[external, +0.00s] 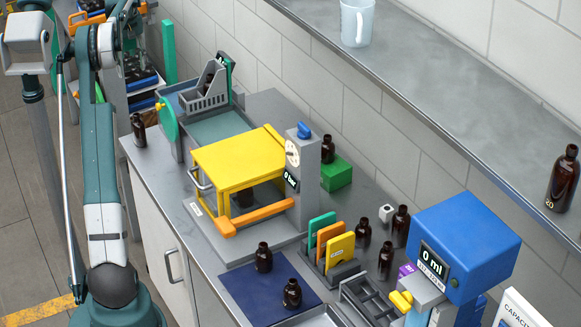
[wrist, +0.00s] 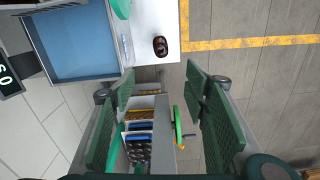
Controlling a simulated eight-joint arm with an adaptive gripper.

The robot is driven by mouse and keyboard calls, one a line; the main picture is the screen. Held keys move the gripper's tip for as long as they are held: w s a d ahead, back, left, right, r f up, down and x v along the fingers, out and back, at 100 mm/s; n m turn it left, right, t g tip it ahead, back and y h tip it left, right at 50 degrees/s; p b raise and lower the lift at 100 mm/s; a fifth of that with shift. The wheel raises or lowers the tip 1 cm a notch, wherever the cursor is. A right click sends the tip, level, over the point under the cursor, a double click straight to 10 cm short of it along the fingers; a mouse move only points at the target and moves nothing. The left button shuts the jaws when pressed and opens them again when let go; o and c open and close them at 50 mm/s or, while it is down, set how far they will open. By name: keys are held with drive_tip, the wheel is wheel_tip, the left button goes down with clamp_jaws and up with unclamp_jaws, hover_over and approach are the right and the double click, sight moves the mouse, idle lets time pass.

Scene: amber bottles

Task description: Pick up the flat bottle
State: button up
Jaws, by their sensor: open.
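Several amber bottles are in view, and I cannot tell for sure which one is the flat bottle. One dark bottle (external: 138,130) stands alone at the bench's left corner. What seems to be the same bottle shows in the wrist view (wrist: 160,46), looking slightly oval from above on the white surface. Two bottles, one (external: 264,258) behind another (external: 292,294), stand on the dark blue mat (external: 240,285). Another bottle (external: 208,76) leans in a grey basket. My gripper (wrist: 160,82) is open and empty in the wrist view, apart from any bottle. Its fingers are not visible in the external view.
A yellow-topped press (external: 238,158) stands mid-bench, with a green block (external: 336,173) behind it. A blue dispenser (external: 455,245) stands at the right. A green disc (external: 168,119) is close to the corner bottle. A grey shelf (external: 440,85) runs along the wall.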

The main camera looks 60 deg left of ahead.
sight(137, 113)
wheel_tip(137, 113, down, 20)
drive_tip(key=shift+f, duration=0.4)
drive_tip(key=shift+f, duration=1.3)
drive_tip(key=shift+s+d+f+p, duration=0.1)
drive_tip(key=shift+f+p, duration=0.1)
drive_tip(key=shift+f, duration=1.1)
drive_tip(key=shift+s+f+p, duration=0.1)
drive_tip(key=shift+f+p, duration=0.05)
drive_tip(key=shift+f, duration=1.15)
drive_tip(key=shift+c, duration=0.3)
drive_tip(key=c, duration=0.9)
